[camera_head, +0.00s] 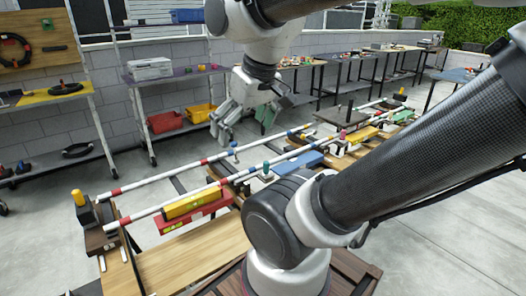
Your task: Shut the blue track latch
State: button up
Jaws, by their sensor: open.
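Two white rails (165,176) with red and blue bands run across the wooden bench. A small blue-topped post (234,146), which looks like the blue track latch, stands by the far rail near the middle. It is too small to tell whether it is open or shut. My gripper (243,128) is open and empty, with fingers pointing down. In the picture it is just above the blue-topped post, and I see no contact. A green-topped post (266,168) and a red-topped post (342,136) stand along the rails.
A yellow level (192,204), a red level (188,218) and a blue block (298,164) lie along the track. A yellow-topped end stop (80,204) is at the left. My arm hides part of the bench. Shelves with bins (165,122) stand behind.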

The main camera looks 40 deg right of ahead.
aim_at(233, 144)
jog(key=k+l, duration=0.15)
jog(key=l, duration=0.2)
jog(key=k+l+z, duration=0.1)
jog(key=l, duration=0.25)
jog(key=k+l+z, duration=0.1)
jog(key=l, duration=0.25)
jog(key=k+l, duration=0.2)
jog(key=l, duration=0.15)
jog(key=i+j, duration=0.1)
jog(key=i, duration=0.6)
